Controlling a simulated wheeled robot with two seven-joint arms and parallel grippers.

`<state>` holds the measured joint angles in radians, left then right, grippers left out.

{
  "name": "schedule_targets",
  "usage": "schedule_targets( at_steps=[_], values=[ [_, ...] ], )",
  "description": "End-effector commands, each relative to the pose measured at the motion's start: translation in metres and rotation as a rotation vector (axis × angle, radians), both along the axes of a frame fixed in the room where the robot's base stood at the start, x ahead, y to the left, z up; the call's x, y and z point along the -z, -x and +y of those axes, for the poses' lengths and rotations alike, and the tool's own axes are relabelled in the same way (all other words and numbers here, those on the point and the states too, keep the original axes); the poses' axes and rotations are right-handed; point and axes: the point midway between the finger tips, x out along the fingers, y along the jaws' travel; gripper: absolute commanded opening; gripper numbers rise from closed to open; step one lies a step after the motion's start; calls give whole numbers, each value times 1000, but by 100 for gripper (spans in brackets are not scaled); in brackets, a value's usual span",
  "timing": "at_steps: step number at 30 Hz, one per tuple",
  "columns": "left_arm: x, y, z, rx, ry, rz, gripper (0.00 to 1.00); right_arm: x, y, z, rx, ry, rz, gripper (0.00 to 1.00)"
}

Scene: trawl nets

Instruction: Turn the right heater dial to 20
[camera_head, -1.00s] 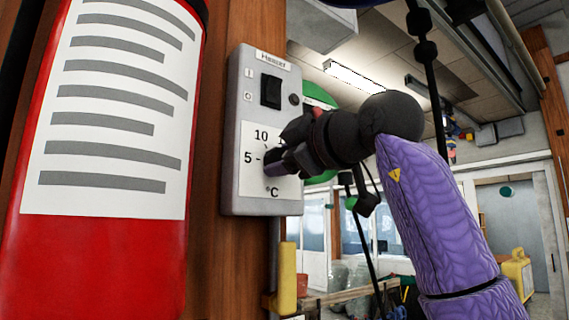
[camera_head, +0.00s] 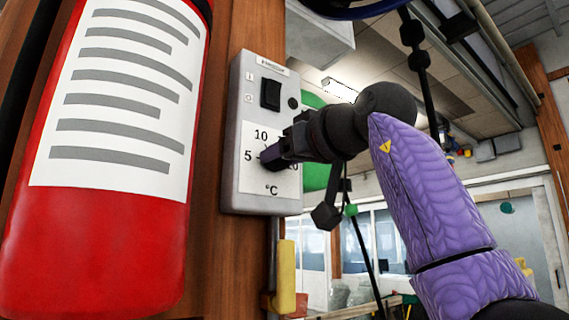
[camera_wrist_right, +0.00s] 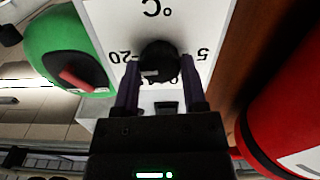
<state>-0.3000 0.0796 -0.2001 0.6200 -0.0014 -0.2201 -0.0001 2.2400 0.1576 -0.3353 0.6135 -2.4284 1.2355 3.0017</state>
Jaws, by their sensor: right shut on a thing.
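The heater box (camera_head: 232,190) is a grey wall unit with a black switch (camera_head: 270,94) and a white scale plate (camera_head: 285,186) marked 5, 10 and °C. In the head view my right gripper (camera_head: 270,157) is at the plate, covering the dial and part of the scale. In the right wrist view, the round black dial (camera_wrist_right: 159,58) sits between the two purple fingers of my right gripper (camera_wrist_right: 161,70), which is shut on it. That view is upside down, with 20 on the left and 5 on the right. A small light mark shows on the dial's lower-left part. My left gripper is out of view.
A red cylinder with a white label (camera_head: 110,250) stands close on the left. The box is on a wooden post (camera_head: 213,260). A yellow handle-like part (camera_head: 286,275) is below it, and a green round object (camera_wrist_right: 62,50) is beside it.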

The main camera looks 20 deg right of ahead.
Motion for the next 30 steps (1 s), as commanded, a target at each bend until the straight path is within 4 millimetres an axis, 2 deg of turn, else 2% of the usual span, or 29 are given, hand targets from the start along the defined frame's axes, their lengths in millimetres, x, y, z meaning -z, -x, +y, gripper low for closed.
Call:
schedule_targets(
  at_steps=[1,6,23,24,28,30],
  values=[
    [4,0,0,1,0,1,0,5,-1,1,-2,-16,17,0],
    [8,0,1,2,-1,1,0,4,-1,0,-1,-62,33,0],
    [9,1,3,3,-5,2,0,2,-1,0,-1,-89,39,0],
    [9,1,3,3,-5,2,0,2,-1,0,-1,-89,39,59],
    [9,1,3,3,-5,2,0,1,-1,0,0,-89,37,86],
    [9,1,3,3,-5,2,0,1,-1,0,0,-89,36,90]
  ],
)
